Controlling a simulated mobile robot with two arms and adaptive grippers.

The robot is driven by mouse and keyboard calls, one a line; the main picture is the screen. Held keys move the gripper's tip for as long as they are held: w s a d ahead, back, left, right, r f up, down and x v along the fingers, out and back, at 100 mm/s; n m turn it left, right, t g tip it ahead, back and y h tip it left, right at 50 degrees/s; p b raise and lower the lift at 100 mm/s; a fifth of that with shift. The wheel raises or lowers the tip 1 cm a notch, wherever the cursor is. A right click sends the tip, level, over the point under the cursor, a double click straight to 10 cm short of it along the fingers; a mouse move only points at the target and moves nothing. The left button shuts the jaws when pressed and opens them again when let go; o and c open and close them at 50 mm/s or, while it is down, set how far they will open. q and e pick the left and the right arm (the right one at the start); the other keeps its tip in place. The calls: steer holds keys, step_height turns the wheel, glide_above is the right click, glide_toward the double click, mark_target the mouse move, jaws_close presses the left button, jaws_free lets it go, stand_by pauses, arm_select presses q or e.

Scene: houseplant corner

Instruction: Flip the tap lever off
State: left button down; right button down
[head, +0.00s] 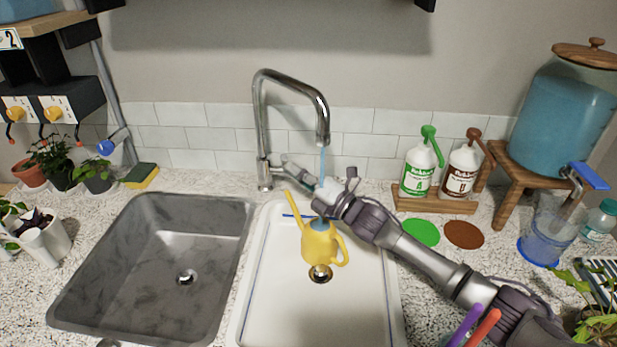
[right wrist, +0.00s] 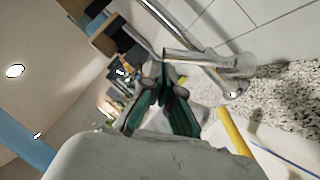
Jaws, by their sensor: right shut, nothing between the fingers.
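The chrome tap (head: 258,120) stands behind the sinks, and a thin blue stream of water (head: 323,162) falls from its spout. In the right wrist view the tap lever (right wrist: 200,60) is a chrome bar sticking out sideways from the tap base. My right gripper (head: 291,165) is shut and empty, close to the right side of the tap base. In the right wrist view its fingertips (right wrist: 160,80) are near the lever's free end; I cannot tell whether they touch. A yellow watering can (head: 318,243) stands in the white basin under the spout. My left gripper is out of view.
A grey sink (head: 160,255) is left of the white basin (head: 270,310). Green (head: 418,173) and brown (head: 461,167) pump bottles stand on a wooden tray behind my right arm. A blue-filled dispenser (head: 565,118) is at right. Potted plants (head: 50,158) line the left.

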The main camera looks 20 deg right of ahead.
steer(key=shift+w+a+r, duration=0.1)
steer(key=shift+w+a, duration=0.1)
steer(key=shift+w, duration=0.1)
steer(key=shift+w+d+r+m+p, duration=0.1)
steer(key=shift+w+r+m+p, duration=0.1)
steer(key=shift+r+m+p, duration=0.3)
steer(key=shift+f, duration=0.1)
steer(key=w+d+r+m+g+h+p, duration=0.1)
steer(key=w+d+r+m+h+p, duration=0.1)
steer(key=w+p, duration=0.4)
steer(key=shift+w+d+r+m+g+h+p, duration=0.2)
steer(key=shift+d+r+m+g+h+p, duration=0.15)
steer(key=shift+r+m, duration=0.65)
